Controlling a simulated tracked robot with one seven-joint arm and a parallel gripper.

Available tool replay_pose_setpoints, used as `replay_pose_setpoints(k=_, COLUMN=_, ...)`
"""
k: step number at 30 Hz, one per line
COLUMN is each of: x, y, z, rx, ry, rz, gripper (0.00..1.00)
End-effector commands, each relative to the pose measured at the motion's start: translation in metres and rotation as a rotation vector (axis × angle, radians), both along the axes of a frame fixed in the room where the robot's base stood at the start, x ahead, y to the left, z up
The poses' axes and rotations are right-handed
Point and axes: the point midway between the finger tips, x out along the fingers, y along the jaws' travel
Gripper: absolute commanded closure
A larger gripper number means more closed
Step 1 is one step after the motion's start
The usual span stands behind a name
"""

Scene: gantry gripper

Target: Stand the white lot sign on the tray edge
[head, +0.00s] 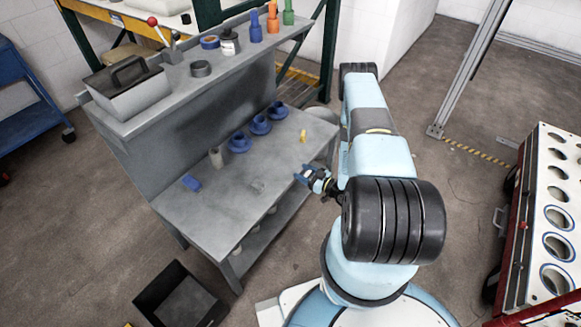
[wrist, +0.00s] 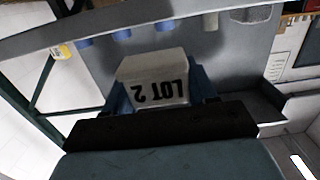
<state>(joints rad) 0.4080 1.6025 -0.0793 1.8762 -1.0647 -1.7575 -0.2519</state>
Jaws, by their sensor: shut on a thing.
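The white lot sign (wrist: 155,90) is in the wrist view, with "LOT 2" in black letters that appear upside down there. My gripper (wrist: 160,92) is shut on it, with a blue finger on each side. In the head view my gripper (head: 312,178) hangs at the right edge of the grey workbench (head: 215,215), apart from the things on it. The sign cannot be made out in the head view. I cannot tell for sure which thing is the tray.
Blue flanged cups (head: 260,124), a yellow piece (head: 303,136), a grey cylinder (head: 216,157) and a blue block (head: 192,183) stand on the bench. A grey box (head: 125,90) is on the upper shelf. A black bin (head: 180,297) is on the floor. A holed rack (head: 550,215) stands right.

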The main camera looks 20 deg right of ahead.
Motion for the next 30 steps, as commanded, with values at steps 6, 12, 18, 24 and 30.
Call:
replay_pose_setpoints(k=6, x=-0.027, y=-0.021, z=0.000, rx=0.000, ry=0.000, rz=-0.002, gripper=0.72)
replay_pose_setpoints(k=12, x=-0.038, y=-0.028, z=0.000, rx=-0.001, ry=-0.002, rz=-0.001, gripper=0.72)
replay_pose_setpoints(k=18, x=-0.028, y=-0.027, z=0.009, rx=-0.001, ry=-0.003, rz=-0.023, gripper=0.72)
replay_pose_setpoints(k=24, x=0.011, y=-0.021, z=0.048, rx=-0.001, ry=-0.005, rz=-0.118, gripper=0.72)
replay_pose_setpoints(k=30, x=0.053, y=-0.011, z=0.098, rx=0.001, ry=-0.005, rz=-0.238, gripper=0.72)
